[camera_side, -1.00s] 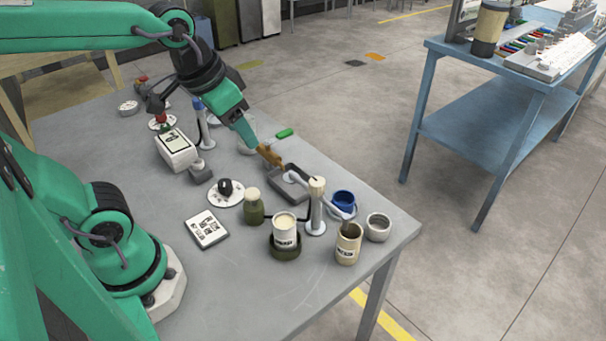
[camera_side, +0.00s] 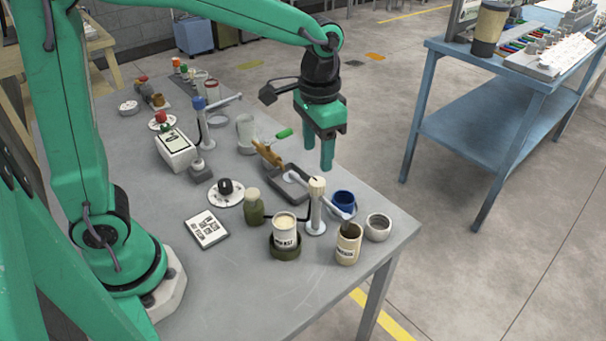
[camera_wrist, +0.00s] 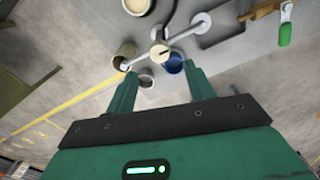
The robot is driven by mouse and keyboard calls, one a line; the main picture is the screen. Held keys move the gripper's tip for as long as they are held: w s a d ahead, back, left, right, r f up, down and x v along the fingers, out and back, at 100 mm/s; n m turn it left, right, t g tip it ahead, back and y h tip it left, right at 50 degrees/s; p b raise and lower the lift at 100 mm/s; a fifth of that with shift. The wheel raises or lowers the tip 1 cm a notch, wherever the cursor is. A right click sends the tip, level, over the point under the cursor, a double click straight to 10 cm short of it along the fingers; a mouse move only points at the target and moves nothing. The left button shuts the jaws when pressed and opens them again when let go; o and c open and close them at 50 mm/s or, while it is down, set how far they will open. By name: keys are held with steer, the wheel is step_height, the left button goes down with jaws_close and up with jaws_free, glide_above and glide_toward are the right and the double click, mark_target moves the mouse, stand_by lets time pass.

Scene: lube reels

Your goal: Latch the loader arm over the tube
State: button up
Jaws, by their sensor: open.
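A post with a cream cap (camera_side: 317,205) stands near the table's front right and carries a pale swing arm (camera_side: 337,211). One end reaches over a tan pot (camera_side: 347,246), the other over a dark tray (camera_side: 287,189). A second post with a blue cap (camera_side: 199,112) stands further back, its grey arm (camera_side: 223,102) pointing right. I cannot tell which is the loader arm, or which item is the tube.
A blue cup (camera_side: 342,203), a grey cup (camera_side: 378,228), a cream-filled jar (camera_side: 285,232) and an olive bottle (camera_side: 254,208) crowd the front post. A green-tipped piece (camera_side: 284,133) and a clear cup (camera_side: 245,128) lie behind the tray. The table's near front is clear.

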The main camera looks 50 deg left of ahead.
mark_target(317, 181)
steer(key=shift+f, duration=0.2)
steer(key=shift+f, duration=3.8)
jaws_close()
